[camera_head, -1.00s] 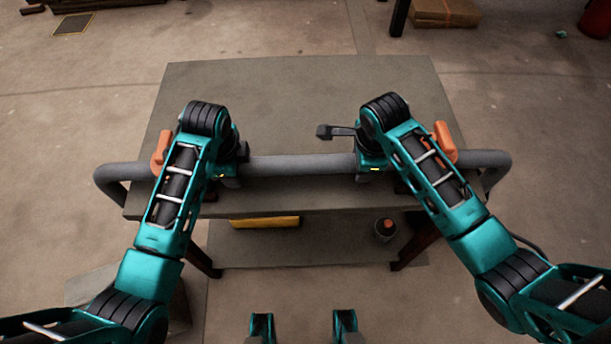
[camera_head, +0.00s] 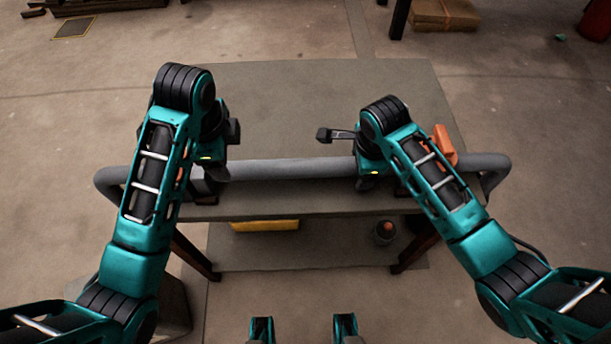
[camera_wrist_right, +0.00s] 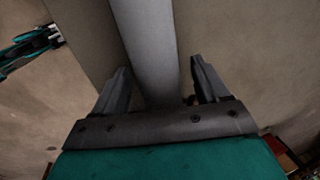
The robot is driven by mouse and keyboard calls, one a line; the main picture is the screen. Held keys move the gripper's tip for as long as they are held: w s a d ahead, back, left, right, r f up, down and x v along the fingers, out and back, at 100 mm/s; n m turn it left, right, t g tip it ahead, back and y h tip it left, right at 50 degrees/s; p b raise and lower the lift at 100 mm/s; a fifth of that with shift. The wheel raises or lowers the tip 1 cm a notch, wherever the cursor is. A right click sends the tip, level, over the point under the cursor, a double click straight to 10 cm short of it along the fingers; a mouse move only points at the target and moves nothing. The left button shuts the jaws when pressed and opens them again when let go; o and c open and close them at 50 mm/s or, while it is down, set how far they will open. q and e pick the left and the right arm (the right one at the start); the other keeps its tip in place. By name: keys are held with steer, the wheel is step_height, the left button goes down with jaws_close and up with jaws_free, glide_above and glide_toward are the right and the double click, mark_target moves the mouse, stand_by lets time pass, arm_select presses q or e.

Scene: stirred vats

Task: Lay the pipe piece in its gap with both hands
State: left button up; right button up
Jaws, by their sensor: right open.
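The grey pipe piece (camera_head: 290,169) lies level along the front of the table, in line with the bent grey pipe ends at left (camera_head: 108,180) and right (camera_head: 490,162). The joints are hidden behind my arms. My right gripper (camera_head: 366,183) is at the pipe's right part. In the right wrist view the pipe (camera_wrist_right: 148,50) runs between its two spread fingers (camera_wrist_right: 160,88), one on each side. My left gripper (camera_head: 212,178) is at the pipe's left part, partly hidden by its arm. Its finger opening cannot be made out.
An orange clamp-like part (camera_head: 443,146) stands by the right pipe end. The grey table (camera_head: 310,90) is clear behind the pipe. A yellow box (camera_head: 265,225) and a dark canister with an orange top (camera_head: 384,232) sit on the lower shelf.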

steer(key=shift+r, duration=0.35)
arm_select(q)
steer(key=r, duration=0.2)
steer(key=shift+s+r, duration=0.25)
steer(key=shift+r, duration=0.1)
arm_select(e)
step_height(320, 180, up, 11)
steer(key=s, duration=0.2)
steer(key=shift+s, duration=0.2)
arm_select(q)
steer(key=shift+s, duration=0.1)
